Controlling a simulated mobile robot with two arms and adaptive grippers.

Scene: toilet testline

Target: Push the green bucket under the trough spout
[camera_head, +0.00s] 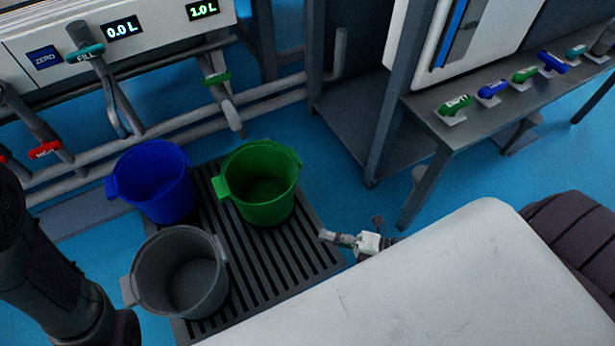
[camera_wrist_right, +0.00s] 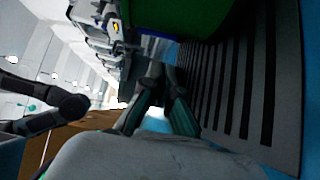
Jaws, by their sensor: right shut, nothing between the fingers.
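The green bucket (camera_head: 262,205) stands upright and looks empty on a dark slatted grate. A pipe spout (camera_head: 232,116) with a green valve handle ends above and behind the bucket's rim, a little to its left in the head view. My right gripper (camera_head: 326,236) is low, to the right of the green bucket and in front of it, with a visible gap between them. It is shut and empty. In the right wrist view the gripper fingers (camera_wrist_right: 163,76) point ahead, with the green bucket (camera_wrist_right: 185,14) at the top. My left gripper is out of view.
A blue bucket (camera_head: 158,192) and a grey bucket (camera_head: 186,262) share the grate (camera_head: 318,249). A white surface (camera_head: 430,290) fills the lower right. A grey bench (camera_head: 480,120) with several colored handles stands at the right. Pipes run along the back.

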